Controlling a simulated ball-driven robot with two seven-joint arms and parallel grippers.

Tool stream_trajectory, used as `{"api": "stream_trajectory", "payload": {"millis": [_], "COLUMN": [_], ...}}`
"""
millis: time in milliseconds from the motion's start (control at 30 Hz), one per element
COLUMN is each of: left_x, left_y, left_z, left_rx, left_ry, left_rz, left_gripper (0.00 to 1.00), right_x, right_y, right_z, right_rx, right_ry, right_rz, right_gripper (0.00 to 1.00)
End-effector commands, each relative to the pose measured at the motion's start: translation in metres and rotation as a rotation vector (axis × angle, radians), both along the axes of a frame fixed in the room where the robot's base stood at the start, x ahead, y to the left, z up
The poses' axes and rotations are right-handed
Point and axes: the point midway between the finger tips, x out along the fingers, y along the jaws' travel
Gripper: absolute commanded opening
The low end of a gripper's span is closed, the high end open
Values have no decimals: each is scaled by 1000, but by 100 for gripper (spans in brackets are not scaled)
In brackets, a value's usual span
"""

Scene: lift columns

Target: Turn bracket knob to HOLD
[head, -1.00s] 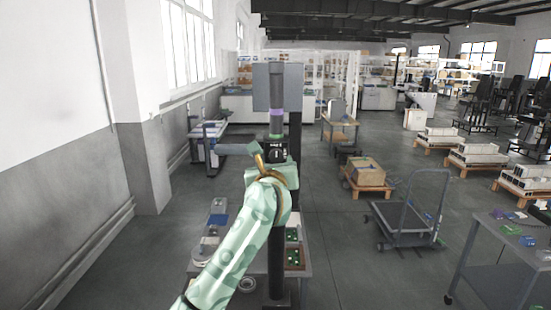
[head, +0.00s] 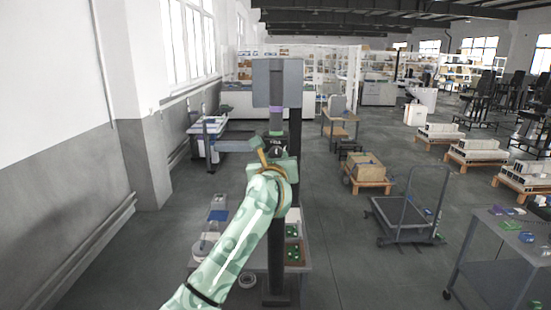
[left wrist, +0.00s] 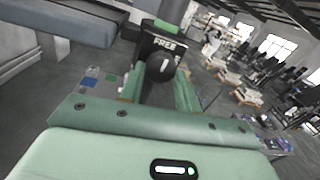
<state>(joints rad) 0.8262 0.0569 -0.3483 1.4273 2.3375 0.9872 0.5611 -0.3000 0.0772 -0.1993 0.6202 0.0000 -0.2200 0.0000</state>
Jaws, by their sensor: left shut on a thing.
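The bracket's black round knob (left wrist: 160,68) with a white mark sits under a label reading FREE (left wrist: 164,43) in the left wrist view. The mark points roughly up toward that label. My left gripper (left wrist: 162,82) has its green fingers on both sides of the knob and is shut on it. In the head view my left gripper (head: 275,152) covers the knob and sits in front of the dark bracket (head: 275,138) on the lift column (head: 294,130). My right gripper is in neither view.
A low bench (head: 306,262) with green parts stands below. A cart (head: 405,218) is to the right, with open floor between.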

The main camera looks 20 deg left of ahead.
Motion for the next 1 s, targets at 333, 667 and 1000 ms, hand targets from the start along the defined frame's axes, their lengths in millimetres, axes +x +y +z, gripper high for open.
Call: {"api": "stream_trajectory", "payload": {"millis": [333, 667, 1000], "left_x": [0, 0, 0], "left_y": [0, 0, 0], "left_z": [6, 8, 6], "left_rx": [205, 506, 818], "left_ry": [60, 145, 231], "left_rz": [-2, -2, -1], "left_gripper": [10, 10, 10], "right_x": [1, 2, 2], "right_y": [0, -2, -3], "right_z": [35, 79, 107], "right_rx": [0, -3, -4], "right_ry": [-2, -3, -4], "right_rz": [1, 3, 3], "right_gripper": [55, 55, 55]}}
